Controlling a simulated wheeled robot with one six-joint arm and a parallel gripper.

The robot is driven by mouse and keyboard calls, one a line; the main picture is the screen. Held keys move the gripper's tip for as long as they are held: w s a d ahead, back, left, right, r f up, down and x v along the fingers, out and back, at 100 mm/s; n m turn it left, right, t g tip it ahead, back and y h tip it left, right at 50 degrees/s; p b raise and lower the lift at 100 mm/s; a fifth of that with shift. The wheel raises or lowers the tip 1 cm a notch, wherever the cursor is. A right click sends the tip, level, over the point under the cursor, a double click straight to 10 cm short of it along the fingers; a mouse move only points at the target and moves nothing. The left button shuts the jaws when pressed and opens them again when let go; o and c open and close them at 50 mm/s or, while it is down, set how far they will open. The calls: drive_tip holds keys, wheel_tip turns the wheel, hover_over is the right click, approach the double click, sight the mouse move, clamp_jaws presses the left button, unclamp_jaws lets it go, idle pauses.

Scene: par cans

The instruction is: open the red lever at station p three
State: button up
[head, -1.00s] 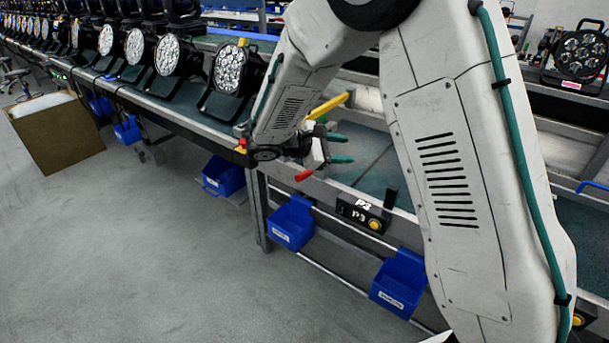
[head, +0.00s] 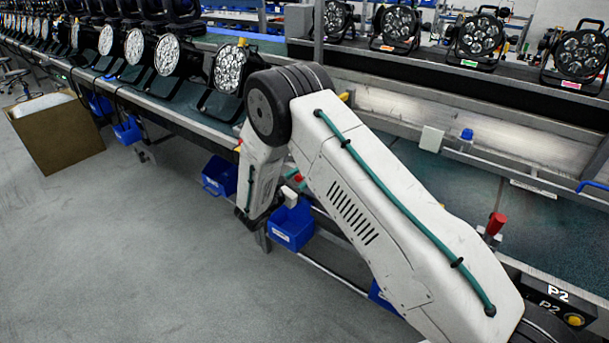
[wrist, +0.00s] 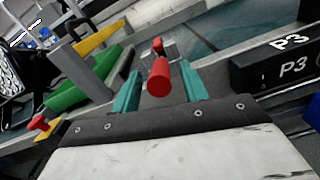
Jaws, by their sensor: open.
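In the wrist view the red lever (wrist: 160,78) points towards the camera, its round handle end between my two teal fingers. My gripper (wrist: 160,92) is open, with one finger on each side of the handle; I see gaps and cannot tell of any contact. A small red part (wrist: 158,44) shows just behind the handle. The black station box marked P3 (wrist: 290,66) is to the right of the gripper. In the head view my arm hides the gripper and most of this station; a small red piece, perhaps the lever (head: 299,178), shows beside my arm.
In the wrist view a yellow bar (wrist: 98,39), a green block (wrist: 78,92) and a red knob (wrist: 38,123) are at left. In the head view the P2 box (head: 555,297) and another red lever (head: 495,224) are at right. Blue bins (head: 291,226) hang below the bench edge.

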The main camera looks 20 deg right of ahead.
drive_tip(key=shift+x, duration=1.3)
clamp_jaws()
drive_tip(key=shift+a, duration=0.1)
